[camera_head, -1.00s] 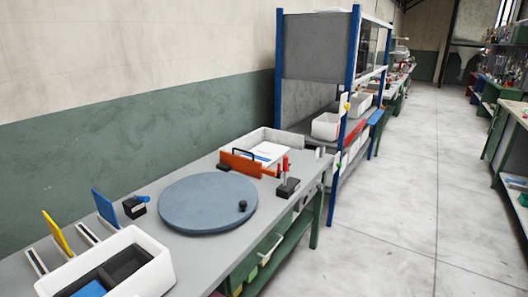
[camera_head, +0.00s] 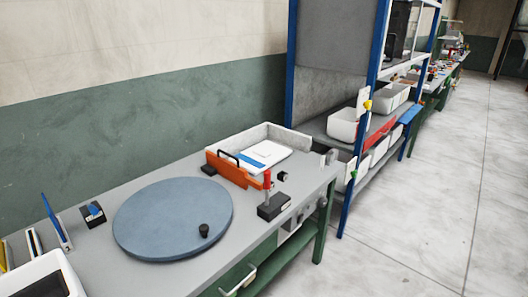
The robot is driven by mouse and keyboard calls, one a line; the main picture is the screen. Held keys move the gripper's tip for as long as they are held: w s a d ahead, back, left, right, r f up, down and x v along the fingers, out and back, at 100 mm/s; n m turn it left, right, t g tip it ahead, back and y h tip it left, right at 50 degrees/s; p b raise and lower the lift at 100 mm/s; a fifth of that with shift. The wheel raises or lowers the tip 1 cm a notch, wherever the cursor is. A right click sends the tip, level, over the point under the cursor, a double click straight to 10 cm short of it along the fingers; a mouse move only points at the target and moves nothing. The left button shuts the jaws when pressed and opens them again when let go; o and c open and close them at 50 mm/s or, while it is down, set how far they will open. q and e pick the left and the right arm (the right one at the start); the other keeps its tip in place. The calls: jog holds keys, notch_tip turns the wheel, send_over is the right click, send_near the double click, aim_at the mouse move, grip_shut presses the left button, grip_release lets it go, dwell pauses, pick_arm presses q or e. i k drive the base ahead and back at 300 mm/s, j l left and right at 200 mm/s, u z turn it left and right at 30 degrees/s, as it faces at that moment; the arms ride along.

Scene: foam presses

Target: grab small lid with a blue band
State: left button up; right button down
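A flat white piece with a blue band (camera_head: 266,152) lies in the open-fronted white tray (camera_head: 291,134) at the back of the near bench. It looks like the small lid, but it is too small to be sure. An orange piece with a dark handle (camera_head: 232,167) stands upright at the tray's front left and hides part of the tray. Neither of my grippers is in view.
A round blue-grey disc (camera_head: 170,215) with a black knob covers the middle of the grey bench (camera_head: 105,270). A red-handled clamp (camera_head: 270,202) stands near the front edge. A blue-framed shelf (camera_head: 368,110) with white bins adjoins the bench. The floor at right is clear.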

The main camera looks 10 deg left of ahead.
aim_at(255, 160)
jog(key=i+l+u, duration=0.25)
jog(key=i+l, duration=0.6)
jog(key=l, duration=0.15)
